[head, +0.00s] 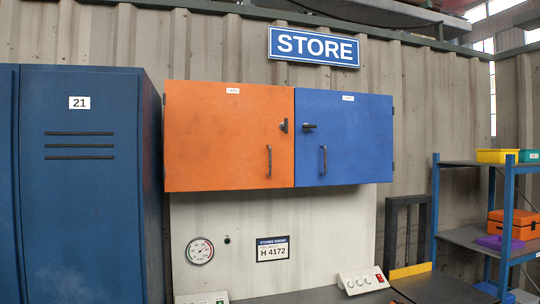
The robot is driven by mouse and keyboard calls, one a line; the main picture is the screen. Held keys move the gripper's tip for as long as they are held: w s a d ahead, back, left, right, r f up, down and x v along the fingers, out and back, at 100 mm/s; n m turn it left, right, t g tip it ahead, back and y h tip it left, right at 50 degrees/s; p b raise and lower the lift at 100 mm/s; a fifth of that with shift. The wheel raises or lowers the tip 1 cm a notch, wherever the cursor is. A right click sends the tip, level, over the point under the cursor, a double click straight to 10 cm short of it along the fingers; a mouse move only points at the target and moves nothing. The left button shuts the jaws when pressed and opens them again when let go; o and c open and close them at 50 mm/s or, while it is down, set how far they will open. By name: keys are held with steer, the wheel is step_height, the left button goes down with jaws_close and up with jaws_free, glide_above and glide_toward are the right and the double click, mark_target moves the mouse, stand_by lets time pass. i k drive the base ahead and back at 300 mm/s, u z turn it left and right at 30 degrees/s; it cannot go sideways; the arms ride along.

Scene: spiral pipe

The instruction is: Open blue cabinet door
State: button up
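The blue cabinet door (350,145) is the right half of a wall cabinet below the STORE sign. It is closed, flush beside the orange door (225,140). A dark vertical handle (323,160) is on its lower left. A small dark latch (310,126) lies horizontal near its upper left edge. The orange door has its own handle (269,161) and a latch (284,126) that stands about vertical. My gripper is not in view.
A tall dark blue locker (95,210) marked 21 stands at the left. A pale panel (225,215) with a gauge is under the cabinet. A blue shelf rack (470,237) with bins stands at the right. Space directly before the blue door looks clear.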

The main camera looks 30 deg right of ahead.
mark_target(352, 143)
steer(key=i, duration=1.15)
steer(key=z, duration=0.8)
